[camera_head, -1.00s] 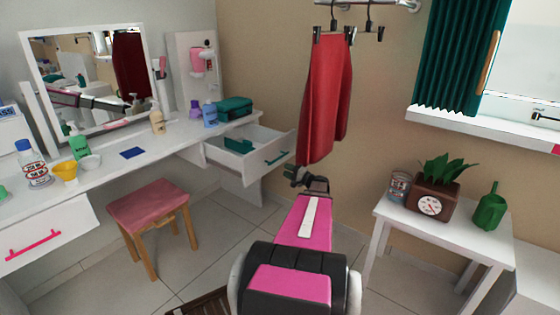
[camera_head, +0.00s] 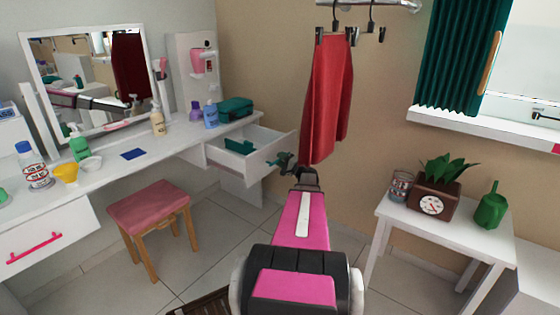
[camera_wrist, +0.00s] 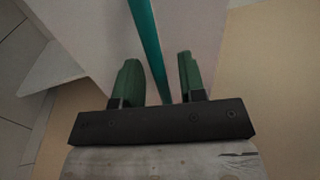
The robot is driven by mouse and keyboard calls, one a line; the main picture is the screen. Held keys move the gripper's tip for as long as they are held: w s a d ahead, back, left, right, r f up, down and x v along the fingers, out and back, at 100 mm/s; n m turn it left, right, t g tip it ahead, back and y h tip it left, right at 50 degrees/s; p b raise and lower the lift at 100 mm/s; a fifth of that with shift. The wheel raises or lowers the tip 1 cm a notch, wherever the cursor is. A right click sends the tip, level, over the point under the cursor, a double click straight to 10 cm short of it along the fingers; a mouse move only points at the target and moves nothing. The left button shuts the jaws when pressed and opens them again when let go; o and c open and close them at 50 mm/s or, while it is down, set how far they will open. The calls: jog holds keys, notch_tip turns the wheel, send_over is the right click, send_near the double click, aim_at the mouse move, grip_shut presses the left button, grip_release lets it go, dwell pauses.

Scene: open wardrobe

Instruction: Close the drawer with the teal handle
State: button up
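The white drawer (camera_head: 263,161) under the right end of the dressing table stands open, with a teal object (camera_head: 239,146) inside. Its front carries the teal handle, mostly hidden behind my gripper (camera_head: 284,160) in the head view. In the wrist view the teal handle (camera_wrist: 148,45) runs as a long bar between the two green fingers of my gripper (camera_wrist: 158,80). The fingers are apart, with a visible gap on both sides of the bar. The white drawer front (camera_wrist: 105,35) lies behind it.
A second drawer with a pink handle (camera_head: 34,248) sits at the left. A pink stool (camera_head: 149,207) stands before the dressing table. A red skirt (camera_head: 326,100) hangs just right of my gripper. A white side table (camera_head: 445,226) stands at the right.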

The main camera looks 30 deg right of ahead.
aim_at(239, 144)
jog(key=shift+w+a+r, duration=0.1)
jog(key=shift+w, duration=0.1)
grip_shut()
jog(key=f+x, duration=0.1)
jog(key=x, duration=0.8)
jog(key=f+x, duration=0.2)
jog(key=x, duration=0.8)
jog(key=w+f+x, duration=0.1)
jog(key=f+x, duration=0.1)
jog(key=x, duration=0.7)
jog(key=shift+w+a+f, duration=0.2)
jog(key=shift+w+a, duration=0.05)
grip_release()
jog(key=shift+w, duration=0.1)
jog(key=v, duration=1)
jog(key=shift+s+d+f, duration=0.1)
jog(key=shift+s, duration=0.25)
